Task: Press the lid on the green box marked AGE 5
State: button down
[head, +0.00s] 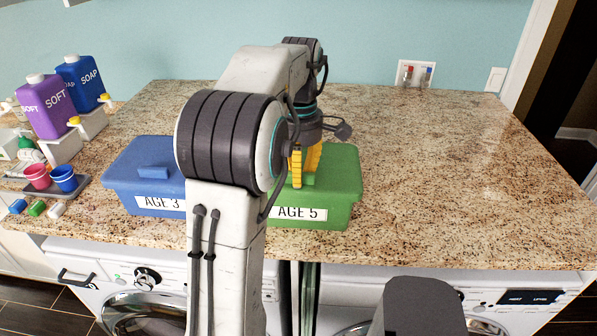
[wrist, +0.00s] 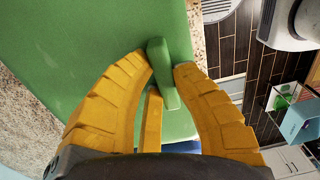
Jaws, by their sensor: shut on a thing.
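The green box (head: 337,216) marked AGE 5 stands on the counter, partly hidden behind my arm. Its green lid (head: 342,178) lies over the top; I cannot tell whether it is fully seated. My gripper (head: 303,178) has yellow fingers and points down over the lid. In the wrist view, my gripper (wrist: 165,68) is shut on the lid's raised green handle (wrist: 160,75), which runs between the fingertips. The lid's flat top (wrist: 90,40) fills the upper left of that view.
A blue box (head: 125,190) marked AGE 3 stands just left, with its lid on. Purple (head: 47,108) and blue (head: 82,82) bottles and a tray of cups (head: 45,190) are farther left. The granite counter (head: 450,170) is clear on the right, above the washers.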

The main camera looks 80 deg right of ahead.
jog(key=shift+f, duration=0.1)
dwell(0.3)
jog(key=c, duration=0.5)
grip_release()
jog(key=shift+c, duration=0.2)
jog(key=shift+r, duration=3.95)
jog(key=shift+c, duration=0.3)
grip_shut()
